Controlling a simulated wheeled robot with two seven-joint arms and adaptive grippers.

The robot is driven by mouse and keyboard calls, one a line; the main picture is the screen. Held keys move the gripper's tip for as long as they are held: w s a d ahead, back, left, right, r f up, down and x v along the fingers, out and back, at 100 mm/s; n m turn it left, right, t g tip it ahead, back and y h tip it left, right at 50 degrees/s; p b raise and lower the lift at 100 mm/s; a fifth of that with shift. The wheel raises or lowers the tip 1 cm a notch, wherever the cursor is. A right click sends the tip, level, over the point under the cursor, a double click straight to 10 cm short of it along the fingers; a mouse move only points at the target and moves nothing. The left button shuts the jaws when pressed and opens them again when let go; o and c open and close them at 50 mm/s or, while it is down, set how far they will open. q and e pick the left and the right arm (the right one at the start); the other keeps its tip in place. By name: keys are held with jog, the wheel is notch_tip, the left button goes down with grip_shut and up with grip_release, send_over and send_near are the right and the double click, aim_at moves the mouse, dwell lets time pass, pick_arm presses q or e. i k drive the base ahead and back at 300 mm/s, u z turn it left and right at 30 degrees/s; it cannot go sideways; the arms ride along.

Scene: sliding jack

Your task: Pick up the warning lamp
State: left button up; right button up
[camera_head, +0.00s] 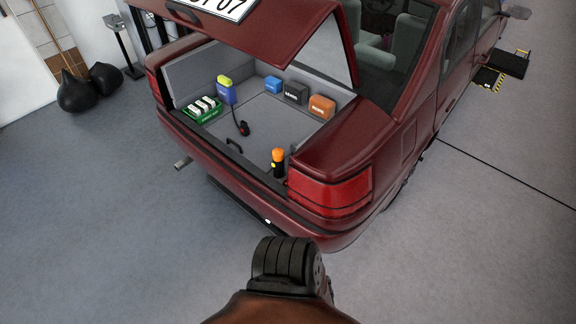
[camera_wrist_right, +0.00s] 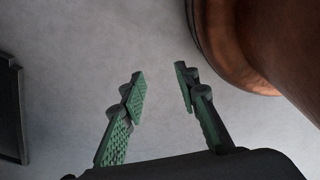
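The warning lamp (camera_head: 278,162) looks to be the small black object with an orange dome. It stands upright in the open trunk of the dark red car, near the trunk's right front corner. My right gripper (camera_wrist_right: 159,82) shows only in the right wrist view. Its two green-padded fingers are apart with nothing between them, above bare grey floor. The lamp is not in that view. My left gripper is not in view.
The car trunk (camera_head: 180,72) also holds a green crate (camera_head: 203,110) of white-topped items, a blue container with a yellow-green top (camera_head: 226,90), blue (camera_head: 273,84), dark (camera_head: 295,92) and orange (camera_head: 321,106) boxes, and a black-and-red item (camera_head: 243,128). The raised lid (camera_head: 270,35) overhangs the trunk. Floor in front is clear.

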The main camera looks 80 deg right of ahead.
aim_at(278, 152)
jog(key=z, duration=0.05)
jog(key=k, duration=1)
jog(key=z, duration=1.75)
